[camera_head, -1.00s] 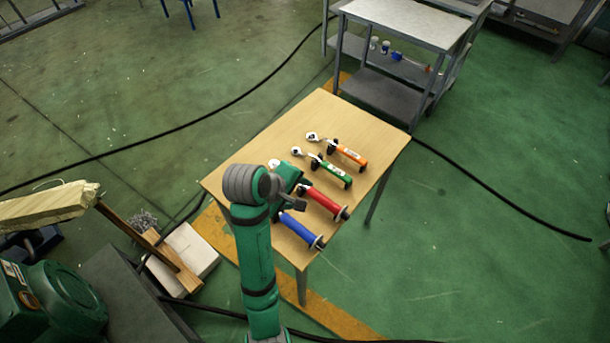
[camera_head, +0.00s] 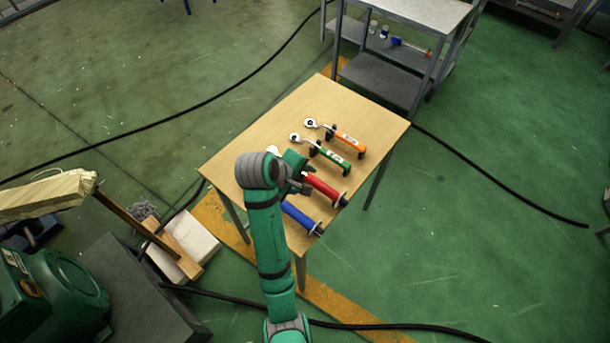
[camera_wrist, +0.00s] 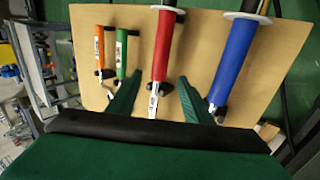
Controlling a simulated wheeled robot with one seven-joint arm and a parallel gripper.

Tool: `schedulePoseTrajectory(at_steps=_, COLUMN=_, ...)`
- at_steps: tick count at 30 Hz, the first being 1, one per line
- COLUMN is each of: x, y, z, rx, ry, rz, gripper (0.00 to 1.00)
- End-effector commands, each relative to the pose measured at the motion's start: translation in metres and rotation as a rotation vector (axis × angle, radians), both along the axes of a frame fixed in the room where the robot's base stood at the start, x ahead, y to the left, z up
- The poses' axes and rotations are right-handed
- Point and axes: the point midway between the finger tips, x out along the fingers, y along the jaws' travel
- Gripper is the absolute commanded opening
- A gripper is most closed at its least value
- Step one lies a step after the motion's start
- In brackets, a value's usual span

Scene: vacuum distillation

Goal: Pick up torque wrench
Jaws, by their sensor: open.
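Several torque wrenches lie side by side on a wooden table. They have an orange handle (camera_head: 350,142), a green handle (camera_head: 331,155), a red handle (camera_head: 323,187) and a blue handle (camera_head: 299,217). My gripper (camera_wrist: 157,88) is open over the table, hiding the head ends of the red and blue wrenches in the head view. In the wrist view, the red wrench (camera_wrist: 164,48) runs between my two fingers, its silver shaft in the gap. The blue wrench (camera_wrist: 232,56) lies right of the right finger; the green (camera_wrist: 121,50) and orange (camera_wrist: 98,45) ones lie left.
The wooden table (camera_head: 262,125) has bare space at its far left. A grey metal cart (camera_head: 385,80) stands behind it. A green machine (camera_head: 60,295) and a white block (camera_head: 190,240) stand at lower left. Black cables cross the green floor.

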Motion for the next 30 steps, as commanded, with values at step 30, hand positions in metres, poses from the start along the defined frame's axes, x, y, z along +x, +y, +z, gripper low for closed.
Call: schedulePoseTrajectory(at_steps=30, x=0.030, y=-0.017, z=-0.052, rx=0.001, ry=-0.002, rz=0.005, gripper=0.19)
